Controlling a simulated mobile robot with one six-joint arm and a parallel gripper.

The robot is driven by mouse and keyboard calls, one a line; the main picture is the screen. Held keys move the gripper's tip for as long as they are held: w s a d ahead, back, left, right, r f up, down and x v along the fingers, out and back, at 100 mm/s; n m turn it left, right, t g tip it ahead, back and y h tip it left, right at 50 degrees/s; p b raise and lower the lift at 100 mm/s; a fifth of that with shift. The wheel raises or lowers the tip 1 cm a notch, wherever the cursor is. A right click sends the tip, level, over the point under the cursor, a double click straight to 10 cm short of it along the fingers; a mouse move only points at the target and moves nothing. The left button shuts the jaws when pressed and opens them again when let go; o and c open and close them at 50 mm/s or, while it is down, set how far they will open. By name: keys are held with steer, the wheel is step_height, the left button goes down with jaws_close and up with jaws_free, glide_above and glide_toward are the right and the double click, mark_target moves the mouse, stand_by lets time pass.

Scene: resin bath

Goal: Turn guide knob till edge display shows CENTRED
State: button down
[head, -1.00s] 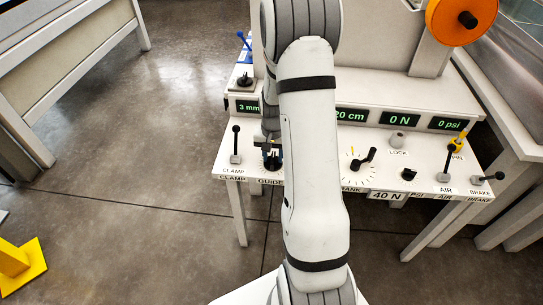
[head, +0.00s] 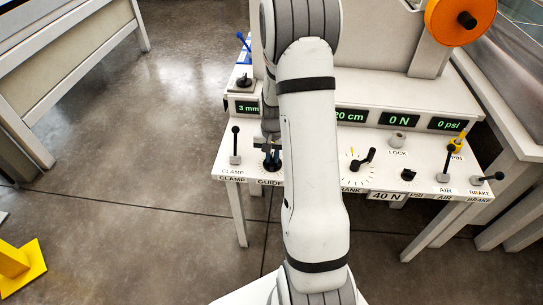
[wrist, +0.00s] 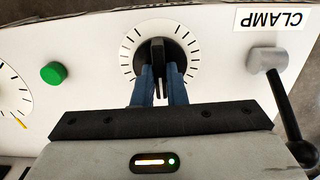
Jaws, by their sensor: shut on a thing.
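The guide knob (wrist: 173,49) is black and sits in a white dial with tick marks (wrist: 129,68) in the wrist view. My gripper (wrist: 160,80) is shut on the knob's grip, with a blue finger on each side of it. In the head view my gripper (head: 271,158) is at the GUIDE position on the panel, mostly hidden by my arm. The edge display (head: 247,107) at the left reads 3 mm; its right part is hidden behind my arm.
The clamp lever (head: 235,145) stands just left of the knob. A green button (wrist: 53,73) is on its other side. Further right are the tank dial (head: 361,161), a pressure knob (head: 408,175), and air (head: 446,165) and brake (head: 488,178) levers.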

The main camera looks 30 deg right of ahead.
mark_target(272, 158)
steer(key=shift+w, duration=0.1)
steer(key=n, duration=0.4)
steer(key=shift+n, duration=0.3)
steer(key=shift+n+b, duration=0.4)
steer(key=shift+n, duration=1.5)
steer(key=shift+r, duration=0.1)
steer(key=c, duration=1.5)
jaws_free()
steer(key=shift+o, duration=0.2)
steer(key=shift+r+p, duration=0.45)
steer(key=shift+r, duration=3.4)
steer(key=shift+r, duration=0.1)
